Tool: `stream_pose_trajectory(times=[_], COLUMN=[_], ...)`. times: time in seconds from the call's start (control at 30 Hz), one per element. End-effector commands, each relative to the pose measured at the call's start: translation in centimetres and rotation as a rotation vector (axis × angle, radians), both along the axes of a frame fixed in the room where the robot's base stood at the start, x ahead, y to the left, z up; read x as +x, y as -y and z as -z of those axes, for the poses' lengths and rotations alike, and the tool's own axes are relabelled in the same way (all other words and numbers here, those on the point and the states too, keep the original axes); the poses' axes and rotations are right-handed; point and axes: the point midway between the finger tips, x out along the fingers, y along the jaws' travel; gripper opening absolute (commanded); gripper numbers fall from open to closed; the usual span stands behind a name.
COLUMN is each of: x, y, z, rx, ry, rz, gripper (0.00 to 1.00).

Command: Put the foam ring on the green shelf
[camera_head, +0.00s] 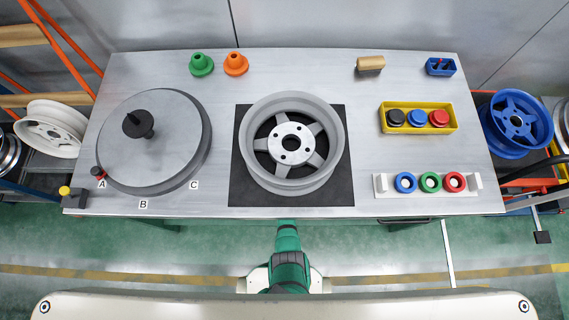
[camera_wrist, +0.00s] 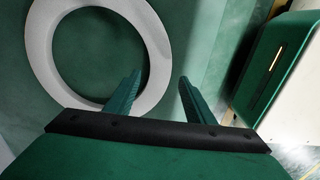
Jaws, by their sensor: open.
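A pale grey-white ring, which looks like the foam ring (camera_wrist: 158,55), shows at the upper left of the wrist view. Dark green surface shows around it and through its hole; I cannot tell whether that is floor or shelf. My gripper (camera_wrist: 160,76) is open and empty. Its left finger overlaps the ring's hole and inner edge; its right finger is just outside the ring. The ring's right rim shows between the fingers, but I cannot tell the depth gap. The head view shows neither my gripper nor the foam ring, and I cannot make out a green shelf in either view.
A steel table (camera_head: 365,160) carries a round grey turntable (camera_head: 170,125), a grey wheel (camera_head: 328,178) on a black mat (camera_head: 240,190), a yellow tray (camera_head: 455,128) and a ring rack (camera_head: 385,193). A green-panelled box (camera_wrist: 277,65) stands at right in the wrist view.

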Motion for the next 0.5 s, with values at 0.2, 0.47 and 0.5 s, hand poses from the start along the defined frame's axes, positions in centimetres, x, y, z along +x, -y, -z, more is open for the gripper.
stream_pose_trajectory(times=[0.2,0.47,0.5], x=[0.0,-0.1,0.0], y=[0.0,0.1,0.1], z=[-2.6,-6.0,-6.4], rx=[0.001,-0.001,-0.001], ry=[0.002,0.001,0.002], rz=[0.004,0.003,0.002], gripper=[0.49,0.49,0.49])
